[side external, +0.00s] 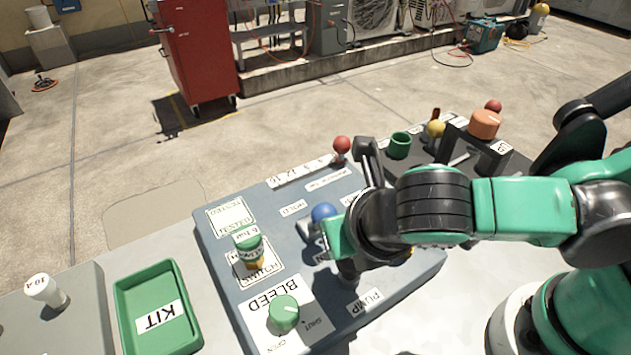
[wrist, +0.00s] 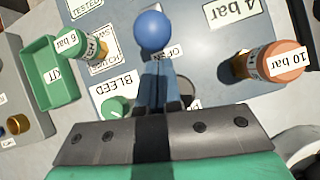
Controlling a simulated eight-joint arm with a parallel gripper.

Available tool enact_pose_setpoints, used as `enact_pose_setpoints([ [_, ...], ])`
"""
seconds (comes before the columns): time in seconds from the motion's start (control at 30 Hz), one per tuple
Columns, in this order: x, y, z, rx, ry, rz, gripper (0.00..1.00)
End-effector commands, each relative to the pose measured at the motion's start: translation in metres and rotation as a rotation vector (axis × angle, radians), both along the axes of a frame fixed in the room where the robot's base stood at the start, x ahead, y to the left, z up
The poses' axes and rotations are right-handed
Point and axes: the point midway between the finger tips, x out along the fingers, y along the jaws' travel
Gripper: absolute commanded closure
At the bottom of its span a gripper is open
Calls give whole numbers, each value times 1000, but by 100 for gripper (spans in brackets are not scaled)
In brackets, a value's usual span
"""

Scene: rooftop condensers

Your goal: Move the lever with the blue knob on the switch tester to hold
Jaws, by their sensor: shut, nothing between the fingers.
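The switch tester (side external: 225,285) is a grey-blue panel with white labels. The lever's blue knob (side external: 323,212) stands on the panel near a HOLD label (side external: 292,207). In the wrist view the blue knob (wrist: 151,33) is at top centre, its stem running down toward my gripper (wrist: 152,118). A label beside the stem is partly covered. In the side view my gripper (side external: 346,266) is just right of and in front of the knob, low over the panel. It is shut and empty. My wrist hides part of the panel, and whether I touch the lever is unclear.
A red-knobbed lever (side external: 341,145) stands at the panel's back. A green 6 bar switch (side external: 248,242) and green BLEED knob (side external: 284,312) are at left. The KIT tray (side external: 188,335) lies left of the panel. An orange 10 bar part (wrist: 275,60) shows in the wrist view.

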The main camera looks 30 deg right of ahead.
Motion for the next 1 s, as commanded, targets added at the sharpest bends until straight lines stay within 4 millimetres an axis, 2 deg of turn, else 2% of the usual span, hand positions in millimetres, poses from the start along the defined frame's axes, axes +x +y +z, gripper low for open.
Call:
enact_pose_setpoints([
  [0.47,2,0,-2,1,2,-1,100],
  [1.0,8,-1,4,1,90,-2,100],
])
